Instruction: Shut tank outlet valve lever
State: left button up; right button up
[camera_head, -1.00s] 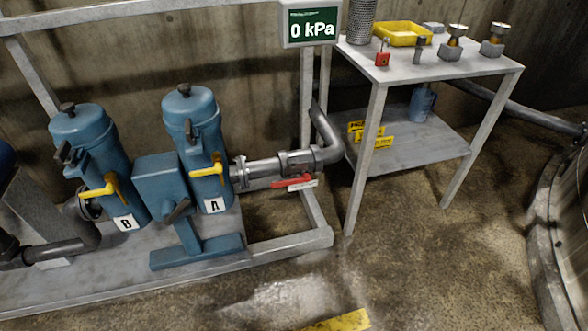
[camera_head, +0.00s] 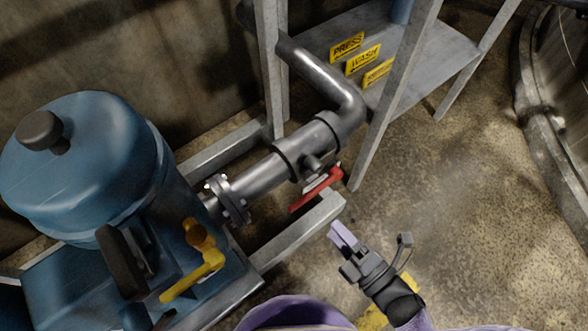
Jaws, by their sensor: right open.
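A red lever (camera_head: 314,191) sits on the right side of the grey outlet pipe (camera_head: 265,174), below a valve body. It lies roughly in line with the pipe, and a white tag (camera_head: 322,181) shows partly behind it. My right gripper (camera_head: 341,236), with light purple fingers, is open and empty. In the picture it is below and a little right of the lever, apart from it, near the end of the metal frame. The gap between its fingers is hard to see from this angle. My left gripper is not in view.
A blue tank (camera_head: 85,165) with a yellow handle (camera_head: 190,283) stands at left. The frame's steel beam (camera_head: 300,232) runs beside the lever. A table leg (camera_head: 385,115) stands just right of the pipe's bend. The floor (camera_head: 450,190) to the right is clear.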

aim_at(308, 200)
jog(key=b+x, duration=0.2)
jog(key=x, duration=0.7)
jog(key=shift+w+a, duration=0.25)
jog(key=shift+w, duration=0.1)
jog(key=shift+c, duration=0.3)
jog(key=c, duration=0.7)
grip_shut()
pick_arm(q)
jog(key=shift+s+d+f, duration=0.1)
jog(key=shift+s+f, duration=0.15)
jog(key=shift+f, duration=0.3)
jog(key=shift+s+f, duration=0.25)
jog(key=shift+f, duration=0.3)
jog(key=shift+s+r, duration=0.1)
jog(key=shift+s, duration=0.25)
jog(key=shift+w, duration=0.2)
